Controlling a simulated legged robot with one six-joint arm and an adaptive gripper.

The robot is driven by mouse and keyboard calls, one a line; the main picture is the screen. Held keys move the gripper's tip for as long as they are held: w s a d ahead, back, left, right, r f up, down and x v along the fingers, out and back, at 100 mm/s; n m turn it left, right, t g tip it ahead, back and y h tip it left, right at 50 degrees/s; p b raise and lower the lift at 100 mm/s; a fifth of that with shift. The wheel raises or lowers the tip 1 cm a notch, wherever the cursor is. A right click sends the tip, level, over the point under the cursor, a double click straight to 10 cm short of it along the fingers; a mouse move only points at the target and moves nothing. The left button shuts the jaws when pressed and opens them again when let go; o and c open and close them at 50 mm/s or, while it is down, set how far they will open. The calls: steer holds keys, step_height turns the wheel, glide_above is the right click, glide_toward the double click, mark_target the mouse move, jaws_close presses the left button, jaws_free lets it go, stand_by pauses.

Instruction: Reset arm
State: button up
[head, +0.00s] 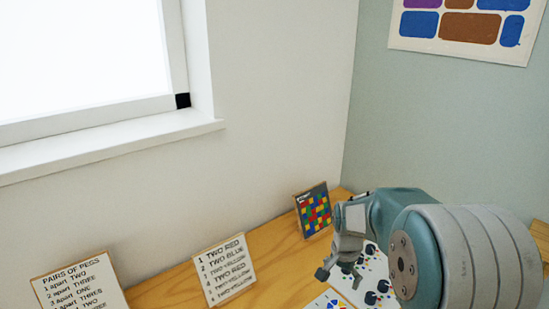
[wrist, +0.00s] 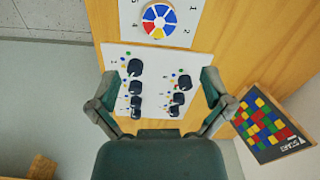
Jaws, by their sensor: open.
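My gripper (wrist: 160,76) is open, with its two fingers spread wide and nothing between them. In the wrist view it is above a white board (wrist: 152,58) that bears several black knobs and small coloured dots. In the head view my gripper (head: 340,262) hangs at the lower right over the table, and my arm hides part of the board there (head: 374,262). I cannot tell the exact height of the fingers above the board.
The wooden table (wrist: 232,40) also bears a colour-wheel card (wrist: 184,38) and a coloured grid panel (head: 314,210). Two text cards (head: 224,270) (head: 80,290) stand left of my gripper. A wall and window (head: 80,60) lie behind; grey floor (wrist: 45,90) is open.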

steer(key=s+a+r+n+t, duration=0.3)
steer(key=s+r+n, duration=0.1)
steer(key=s+r, duration=0.7)
steer(key=s+a+r+n+t, duration=0.1)
steer(key=s+r+n, duration=0.1)
steer(key=s, duration=0.4)
steer(key=s+r+n+t, duration=0.1)
steer(key=s+r+n, duration=0.1)
steer(key=s, duration=0.4)
steer(key=shift+a+r+n, duration=0.15)
steer(key=shift+a+n, duration=0.2)
steer(key=shift+n, duration=0.25)
